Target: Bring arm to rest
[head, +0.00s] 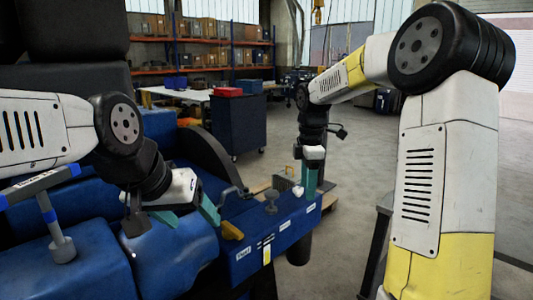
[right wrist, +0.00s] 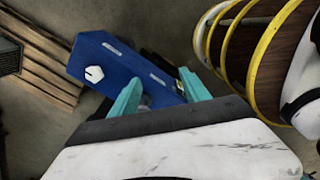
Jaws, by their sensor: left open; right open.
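My left gripper (head: 188,214) is over the blue engine housing at the left of the head view. Its two teal fingers are spread apart with nothing visible between them. My right gripper (head: 309,182) hangs pointing down over the right end of the labelled blue block (head: 268,242). In the right wrist view its two teal fingers (right wrist: 160,96) are apart, in front of the blue block (right wrist: 118,66) with a white hexagonal piece (right wrist: 94,74) on it. I cannot tell whether the fingers touch the block.
A grey T-shaped tool with blue bands (head: 53,212) stands on the blue housing (head: 85,272) at left. A wooden pallet (right wrist: 38,58) lies on the floor. A blue cabinet (head: 238,122) and shelves (head: 205,55) stand behind. The floor at right is mostly open.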

